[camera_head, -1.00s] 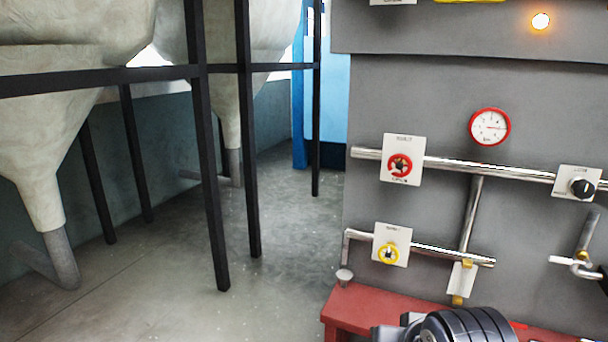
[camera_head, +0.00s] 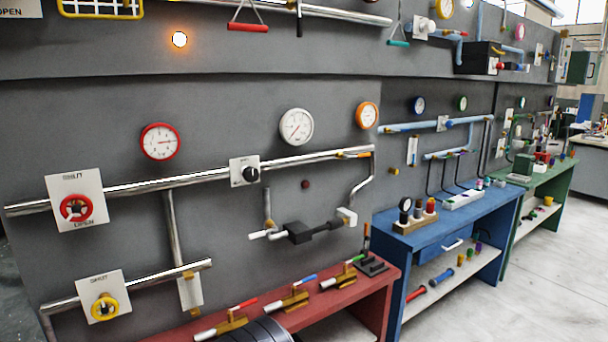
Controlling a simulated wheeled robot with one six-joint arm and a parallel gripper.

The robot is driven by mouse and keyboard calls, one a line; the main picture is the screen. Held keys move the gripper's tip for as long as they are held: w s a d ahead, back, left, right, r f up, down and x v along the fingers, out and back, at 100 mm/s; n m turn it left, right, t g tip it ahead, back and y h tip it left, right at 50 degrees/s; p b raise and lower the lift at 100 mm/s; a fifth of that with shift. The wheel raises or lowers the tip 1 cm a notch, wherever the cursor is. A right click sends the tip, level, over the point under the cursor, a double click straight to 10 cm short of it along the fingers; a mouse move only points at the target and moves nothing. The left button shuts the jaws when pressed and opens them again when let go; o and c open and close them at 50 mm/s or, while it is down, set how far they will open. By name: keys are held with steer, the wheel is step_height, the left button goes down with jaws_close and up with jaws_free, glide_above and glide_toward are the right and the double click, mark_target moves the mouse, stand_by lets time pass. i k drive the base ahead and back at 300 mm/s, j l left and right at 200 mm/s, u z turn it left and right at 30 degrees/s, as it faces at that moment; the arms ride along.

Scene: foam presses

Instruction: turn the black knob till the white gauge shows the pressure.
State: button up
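The black knob (camera_head: 251,174) sits on a small white plate on the upper chrome pipe, in the middle of the grey panel. A pale mark shows on it, but its exact angle is too small to read. The white gauge (camera_head: 296,126) hangs above and to the right of the knob. Its needle is thin and its numbers are too small to read. My gripper's fingers are not in view; only a dark rounded part, which looks like my arm, shows at the bottom edge, well below the knob and apart from it.
A red-rimmed gauge (camera_head: 160,141) and an orange gauge (camera_head: 367,115) flank the white one. A red knob (camera_head: 76,208) and a yellow knob (camera_head: 105,307) are at left. A red bench (camera_head: 375,285) with several valves juts out below. Open floor lies at right.

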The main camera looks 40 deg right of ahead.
mark_target(251, 174)
steer(key=z, duration=0.7)
